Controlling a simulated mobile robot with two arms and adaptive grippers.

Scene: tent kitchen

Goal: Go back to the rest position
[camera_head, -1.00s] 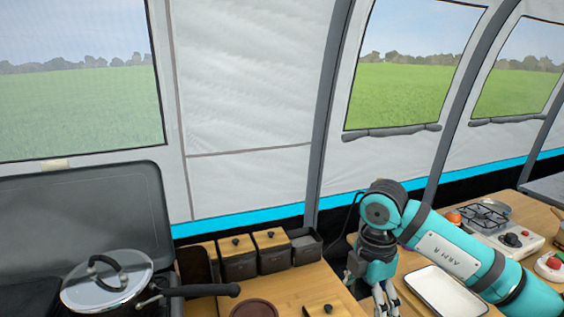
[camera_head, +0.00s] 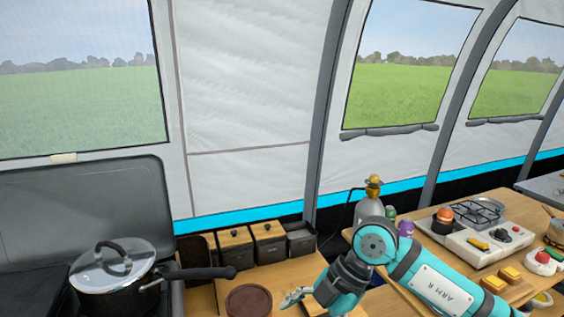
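My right arm, marked ARM R, reaches in from the lower right. Its gripper (camera_head: 294,297) points left, low over the wooden counter (camera_head: 285,276), just right of a round dark-brown lid or board (camera_head: 248,300). The fingers show small and side-on, so I cannot tell whether they are open or shut. No object is visible in them. My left gripper is not in view.
A lidded pot (camera_head: 113,275) stands on the stove at left, its handle reaching right. Dark wooden-lidded boxes (camera_head: 236,248) line the counter's back. A white gas burner (camera_head: 478,240), a gas bottle (camera_head: 368,208) and yellow blocks (camera_head: 501,280) are on the right table.

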